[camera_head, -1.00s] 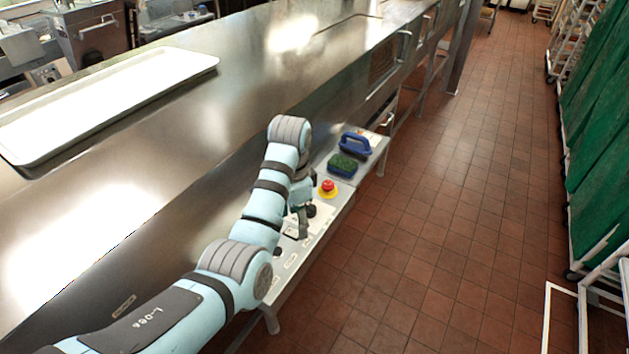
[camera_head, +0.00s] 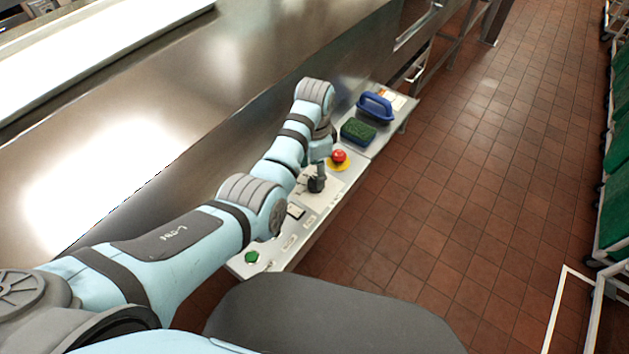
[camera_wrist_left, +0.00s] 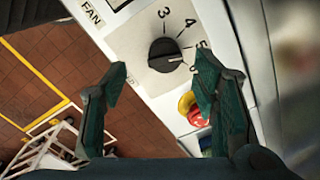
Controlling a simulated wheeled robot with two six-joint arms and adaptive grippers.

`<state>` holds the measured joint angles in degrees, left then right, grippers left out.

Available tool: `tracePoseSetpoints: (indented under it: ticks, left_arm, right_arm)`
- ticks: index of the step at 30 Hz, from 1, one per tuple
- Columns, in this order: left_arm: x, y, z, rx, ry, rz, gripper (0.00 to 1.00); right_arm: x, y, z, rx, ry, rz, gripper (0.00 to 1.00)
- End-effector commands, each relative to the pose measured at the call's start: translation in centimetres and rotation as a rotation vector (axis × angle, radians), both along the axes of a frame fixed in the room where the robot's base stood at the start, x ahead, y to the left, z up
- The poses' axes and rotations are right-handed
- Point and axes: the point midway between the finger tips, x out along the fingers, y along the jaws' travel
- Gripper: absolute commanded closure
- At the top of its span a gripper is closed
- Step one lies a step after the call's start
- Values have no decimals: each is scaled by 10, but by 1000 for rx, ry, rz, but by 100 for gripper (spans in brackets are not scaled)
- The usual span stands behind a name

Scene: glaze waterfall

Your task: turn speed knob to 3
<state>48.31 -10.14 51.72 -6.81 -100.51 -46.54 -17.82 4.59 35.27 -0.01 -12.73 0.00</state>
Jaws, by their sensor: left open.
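The speed knob (camera_wrist_left: 165,53) is a round black dial on a pale panel plate, with the numbers 3, 4 and 5 visible around it. Its white mark points right, past 5, towards a number partly hidden by my finger. The 3 lies near the top of the dial in the wrist view. My left gripper (camera_wrist_left: 160,88) is open and empty, its fingers apart on either side of the dial's lower area, with no contact visible. In the head view my left gripper (camera_head: 320,171) is low over the control panel (camera_head: 291,243). My right gripper is not in view.
A red button on a yellow base (camera_head: 338,157) is close beside the gripper. A green button (camera_head: 251,257) is at the panel's near end. A green scrub pad (camera_head: 358,132) and a blue-handled tool (camera_head: 375,107) lie beyond. The tiled floor (camera_head: 450,220) at right is open.

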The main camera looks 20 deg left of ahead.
Motion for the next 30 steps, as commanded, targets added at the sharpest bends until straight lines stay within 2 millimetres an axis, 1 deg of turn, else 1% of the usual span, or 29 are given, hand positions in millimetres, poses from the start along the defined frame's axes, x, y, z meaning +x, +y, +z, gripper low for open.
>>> tracePoseSetpoints:
  ticks: [1, 3, 6, 9, 15, 17, 24, 30]
  left_arm:
    - [0, 0, -17, 0, 3, 0, 46]
    - [0, 0, -31, 0, 1, 0, 46]
    - [1, 0, -44, -1, -1, 0, 46]
    - [1, 0, -49, 0, -1, 0, 46]
    - [1, 0, -48, 0, -3, 0, 46]
    - [1, 0, -48, -1, -2, 0, 54]
    - [1, 0, -48, 0, -1, 0, 92]
    - [1, 0, -47, 0, -1, 8, 93]
  right_arm:
    - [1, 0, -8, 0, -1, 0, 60]
    - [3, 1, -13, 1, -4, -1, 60]
    - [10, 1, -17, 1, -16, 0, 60]
    - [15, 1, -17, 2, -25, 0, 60]
    - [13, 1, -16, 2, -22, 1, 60]
    - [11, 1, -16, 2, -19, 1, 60]
    - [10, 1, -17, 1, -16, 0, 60]
    - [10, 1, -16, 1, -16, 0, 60]
